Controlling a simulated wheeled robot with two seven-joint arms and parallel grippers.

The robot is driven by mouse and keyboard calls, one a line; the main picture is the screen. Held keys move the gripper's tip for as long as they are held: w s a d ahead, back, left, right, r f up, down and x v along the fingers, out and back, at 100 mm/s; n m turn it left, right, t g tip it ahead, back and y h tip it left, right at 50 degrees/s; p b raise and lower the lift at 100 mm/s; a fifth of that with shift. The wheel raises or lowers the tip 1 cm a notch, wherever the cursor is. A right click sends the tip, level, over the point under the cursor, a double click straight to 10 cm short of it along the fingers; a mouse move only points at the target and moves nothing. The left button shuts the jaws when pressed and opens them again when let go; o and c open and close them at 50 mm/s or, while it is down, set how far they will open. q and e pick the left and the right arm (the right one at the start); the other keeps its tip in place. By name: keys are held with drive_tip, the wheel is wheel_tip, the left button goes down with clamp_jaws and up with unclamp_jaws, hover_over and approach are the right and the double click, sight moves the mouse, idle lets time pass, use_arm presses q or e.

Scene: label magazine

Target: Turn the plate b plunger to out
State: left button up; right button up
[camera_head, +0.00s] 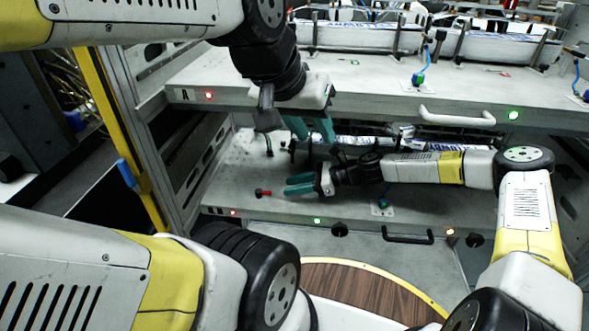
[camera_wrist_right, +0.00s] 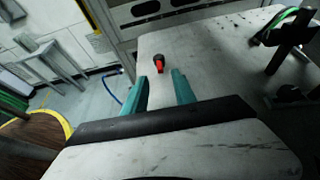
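Plate b (camera_head: 234,174) is the lower grey shelf. Its plunger (camera_head: 263,193) is a small red-and-black knob near the left front corner. In the right wrist view the plunger (camera_wrist_right: 158,64) stands on the plate ahead of the fingers, roughly between their lines. My right gripper (camera_head: 287,185) is open and empty just right of the plunger, pointing left at it, with a small gap. Its teal fingers (camera_wrist_right: 161,82) are apart in the wrist view. My left gripper (camera_head: 312,138) hangs in front of the upper plate's edge, pointing down, with its teal fingers apart and nothing visible between them.
Upper plate A (camera_head: 375,93) overhangs plate b, with a white handle (camera_head: 457,117) at its front. A black handle (camera_head: 407,236) is on plate b's front. A yellow post (camera_head: 118,140) stands left. Label rolls and black holders (camera_head: 345,141) sit deeper on plate b.

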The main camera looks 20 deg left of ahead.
sight(268, 192)
drive_tip(key=x, duration=0.6)
drive_tip(key=shift+s+a+f, duration=0.1)
drive_tip(key=shift+s+a, duration=0.05)
drive_tip(key=shift+a, duration=0.15)
clamp_jaws()
